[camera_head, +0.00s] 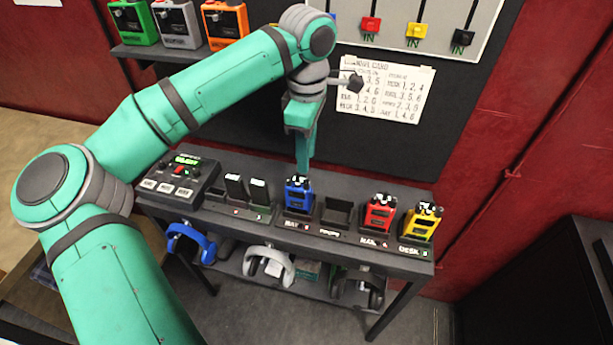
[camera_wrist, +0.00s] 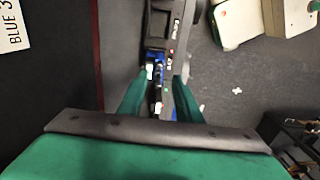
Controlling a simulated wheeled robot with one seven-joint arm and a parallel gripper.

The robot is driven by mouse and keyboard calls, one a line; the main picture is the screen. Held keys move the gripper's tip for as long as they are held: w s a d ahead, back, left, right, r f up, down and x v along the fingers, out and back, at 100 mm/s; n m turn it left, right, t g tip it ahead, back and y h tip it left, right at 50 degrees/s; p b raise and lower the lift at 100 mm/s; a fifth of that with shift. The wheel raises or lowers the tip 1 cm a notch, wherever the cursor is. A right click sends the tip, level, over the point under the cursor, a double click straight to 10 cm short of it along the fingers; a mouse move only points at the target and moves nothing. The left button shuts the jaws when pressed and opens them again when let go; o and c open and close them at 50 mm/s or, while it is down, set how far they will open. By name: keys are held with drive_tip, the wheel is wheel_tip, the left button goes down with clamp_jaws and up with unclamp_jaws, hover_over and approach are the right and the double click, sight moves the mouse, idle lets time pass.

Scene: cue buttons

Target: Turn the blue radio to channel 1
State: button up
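The blue radio (camera_head: 298,196) stands upright in a slot of the dark dock on the table, with dark knobs and light marks on its top. It also shows in the wrist view (camera_wrist: 154,74), between and beyond the fingertips. My gripper (camera_head: 303,170) points down just above the radio's top in the head view. In the wrist view my gripper (camera_wrist: 160,77) has its two green fingers apart, with nothing clearly held. Whether a finger touches the radio cannot be told. The radio's channel setting is too small to read.
Red (camera_head: 380,213) and yellow (camera_head: 420,222) radios stand to the right, past an empty slot (camera_head: 336,212). A control box (camera_head: 180,178) and dark handsets (camera_head: 247,188) are to the left. Headphones hang below. A channel card (camera_head: 385,90) is on the wall behind.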

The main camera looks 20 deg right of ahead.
sight(306, 181)
wheel_tip(306, 181, down, 8)
drive_tip(key=shift+s, duration=0.1)
idle(0.4)
clamp_jaws()
